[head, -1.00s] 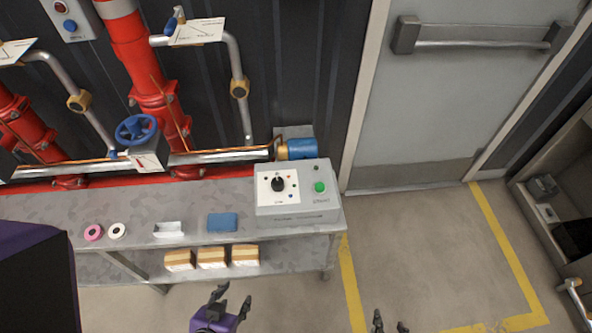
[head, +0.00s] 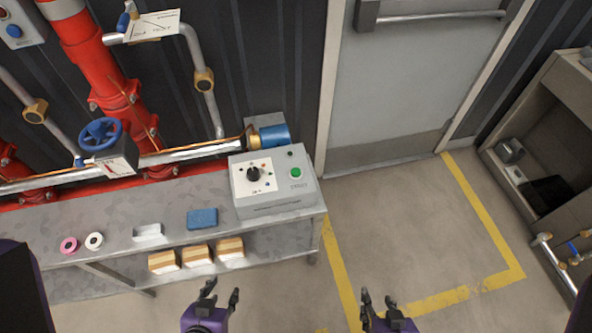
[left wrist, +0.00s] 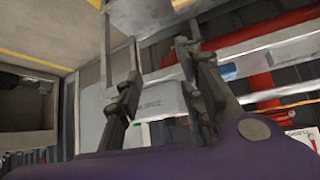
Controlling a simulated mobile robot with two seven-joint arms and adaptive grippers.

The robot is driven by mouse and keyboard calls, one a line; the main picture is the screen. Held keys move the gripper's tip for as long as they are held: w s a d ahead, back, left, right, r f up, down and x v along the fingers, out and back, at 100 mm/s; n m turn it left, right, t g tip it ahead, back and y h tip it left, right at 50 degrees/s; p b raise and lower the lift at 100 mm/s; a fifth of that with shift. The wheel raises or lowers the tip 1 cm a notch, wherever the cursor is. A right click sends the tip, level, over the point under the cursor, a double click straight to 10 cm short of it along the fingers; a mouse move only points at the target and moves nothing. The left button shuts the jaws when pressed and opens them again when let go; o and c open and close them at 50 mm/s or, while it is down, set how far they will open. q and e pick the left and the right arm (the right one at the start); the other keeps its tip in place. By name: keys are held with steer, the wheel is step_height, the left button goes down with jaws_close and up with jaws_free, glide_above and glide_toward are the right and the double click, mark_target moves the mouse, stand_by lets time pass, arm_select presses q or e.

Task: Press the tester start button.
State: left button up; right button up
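The tester is a light grey box (head: 272,201) at the right end of the grey bench. A green start button (head: 296,173) is on the right of its sloped top, and a black dial (head: 253,174) on a white panel is on the left. My left gripper (head: 222,292) is open and empty, low in front of the bench and apart from the tester. In the left wrist view its two fingers (left wrist: 158,75) stand apart with nothing between them. My right gripper (head: 378,298) is open and empty over the floor, right of the bench.
The bench (head: 110,220) also holds a blue block (head: 202,218), a white tray (head: 148,232) and pink and white tape rolls (head: 69,245). Boxes (head: 195,256) lie on its lower shelf. Red pipes (head: 120,95) stand behind. Yellow-lined floor (head: 400,240) by the door is clear.

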arm_select(q)
jaws_close()
stand_by(0.6)
stand_by(0.3)
